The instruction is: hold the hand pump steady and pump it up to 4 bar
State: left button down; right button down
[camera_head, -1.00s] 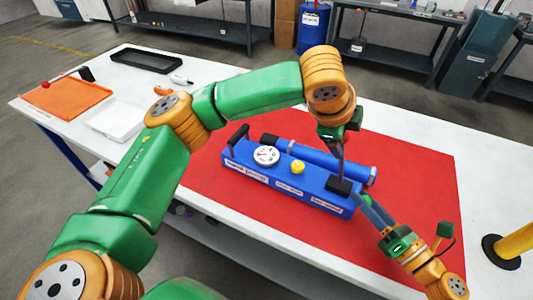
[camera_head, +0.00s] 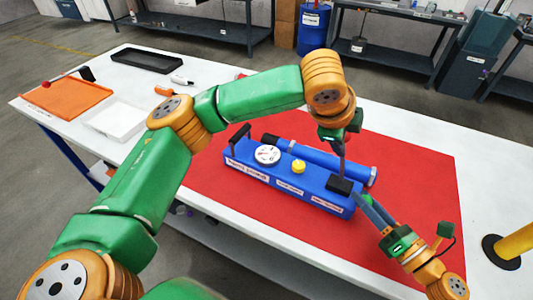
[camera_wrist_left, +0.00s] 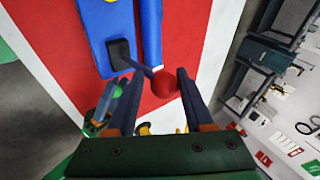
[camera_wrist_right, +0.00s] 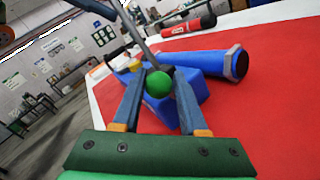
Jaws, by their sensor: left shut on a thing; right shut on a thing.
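The blue hand pump (camera_head: 322,199) lies on the red mat (camera_head: 415,190), with a white round gauge (camera_head: 267,155), a yellow knob (camera_head: 299,167) and a black carrying handle (camera_head: 240,134). The gauge reading is too small to tell. A thin grey lever (camera_wrist_right: 128,25) rises from the black block (camera_head: 340,185) at the pump's right end. My left gripper (camera_head: 338,143) is above that end, shut on the lever's red ball (camera_wrist_left: 163,85). My right gripper (camera_head: 364,203) is low at the same end, shut on a green ball (camera_wrist_right: 158,84). The fingers partly hide both balls.
A blue cylinder (camera_head: 325,162) lies along the pump's far side. An orange tray (camera_head: 65,98), a white tray (camera_head: 117,120) and a black tray (camera_head: 146,61) are on the left of the table. A yellow post (camera_head: 515,243) stands at the right edge. The mat's right part is clear.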

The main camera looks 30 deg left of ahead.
pick_arm(q)
jog(key=shift+d+y, duration=0.8)
jog(key=shift+d, duration=0.1)
jog(key=shift+d+m+y, duration=0.4)
jog(key=shift+d+y, duration=0.2)
jog(key=shift+d, duration=0.3)
jog(key=shift+s+d+f+m+y, duration=0.1)
jog(key=shift+d+m+y, duration=0.2)
jog(key=shift+d+y, duration=0.6)
jog(key=shift+d, duration=0.1)
jog(key=shift+d+f+y, duration=0.25)
jog(key=shift+d+y, duration=0.35)
jog(key=shift+d, duration=0.3)
jog(key=shift+s+d, duration=0.1)
